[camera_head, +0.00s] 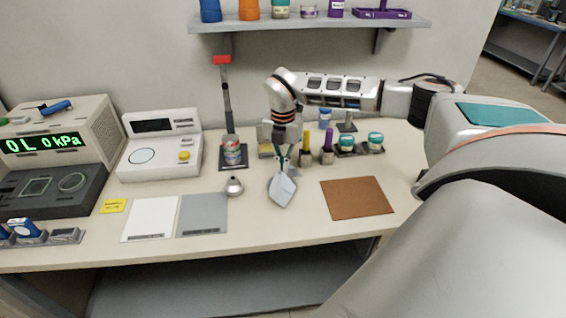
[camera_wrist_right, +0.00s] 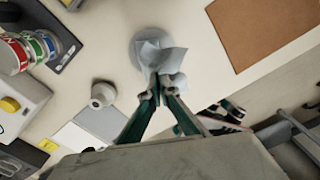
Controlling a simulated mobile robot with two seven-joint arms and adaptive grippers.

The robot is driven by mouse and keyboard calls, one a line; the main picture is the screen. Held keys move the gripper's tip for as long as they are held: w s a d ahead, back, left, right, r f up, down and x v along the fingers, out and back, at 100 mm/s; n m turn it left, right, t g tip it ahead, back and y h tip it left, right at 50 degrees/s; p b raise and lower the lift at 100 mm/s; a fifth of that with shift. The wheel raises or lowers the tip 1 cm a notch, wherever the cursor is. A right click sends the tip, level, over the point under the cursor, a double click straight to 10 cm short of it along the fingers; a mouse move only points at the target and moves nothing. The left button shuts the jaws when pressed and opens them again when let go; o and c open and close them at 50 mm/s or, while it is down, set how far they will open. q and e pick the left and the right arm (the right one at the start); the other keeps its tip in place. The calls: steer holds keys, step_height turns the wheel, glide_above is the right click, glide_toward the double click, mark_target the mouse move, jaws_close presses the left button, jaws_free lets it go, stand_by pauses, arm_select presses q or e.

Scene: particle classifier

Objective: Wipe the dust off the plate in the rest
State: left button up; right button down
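My right gripper (camera_head: 283,160) is shut on a pale blue cloth (camera_head: 283,189), which hangs from its fingertips over the middle of the table. In the right wrist view the teal fingers (camera_wrist_right: 160,88) pinch the folded cloth (camera_wrist_right: 160,54). A round grey disc (camera_wrist_right: 141,46) shows partly behind the cloth there; it may be the plate, but the cloth covers much of it and I cannot see a rest or dust. I cannot tell whether the cloth touches it. My left gripper is not in view.
A small silver pot (camera_head: 234,187) stands left of the cloth, beside a grey mat (camera_head: 203,215) and a white mat (camera_head: 151,218). A brown mat (camera_head: 357,198) lies to the right. A stand (camera_head: 227,105) with a can (camera_head: 232,150), bottles and jars line the back.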

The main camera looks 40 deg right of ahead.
steer(key=b, duration=0.2)
glide_above(283, 190)
step_height(283, 190, down, 5)
steer(key=shift+a+f, duration=0.1)
steer(key=c, duration=1.3)
jaws_free()
steer(key=shift+o, duration=0.2)
steer(key=shift+f, duration=0.1)
steer(key=shift+f+b, duration=0.5)
steer(key=shift+f, duration=0.65)
steer(key=shift+c, duration=0.8)
steer(key=shift+s, duration=0.1)
steer(key=c, duration=1.3)
jaws_close()
